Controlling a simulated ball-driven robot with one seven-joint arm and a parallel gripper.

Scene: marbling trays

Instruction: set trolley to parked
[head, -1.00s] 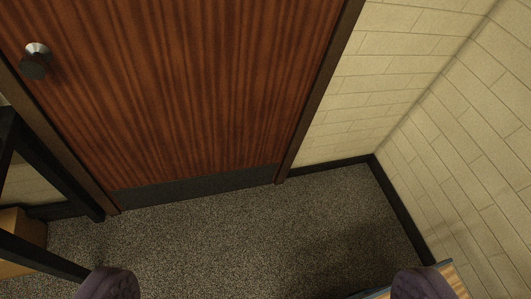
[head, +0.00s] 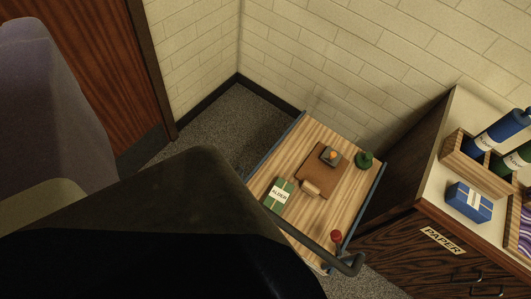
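The trolley (head: 350,185) shows in the head view as a wooden top with blue-grey side edges. It stands near the pale brick wall, just left of the dark wooden cabinet. A dark bar handle (head: 352,266) sticks out at its near end, with a red knob (head: 337,237) close by. I cannot tell what the knob belongs to. The trolley's underside and near left part are hidden by large dark and purple shapes in the foreground, likely parts of my arm. My gripper's fingertips cannot be made out.
On the trolley lie a green labelled packet (head: 279,195), a brown board (head: 318,172) and a green object (head: 364,160). The cabinet (head: 410,240), marked PAPER, holds bottles and a blue packet (head: 468,201). Carpet (head: 215,125) is clear between trolley and door (head: 120,75).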

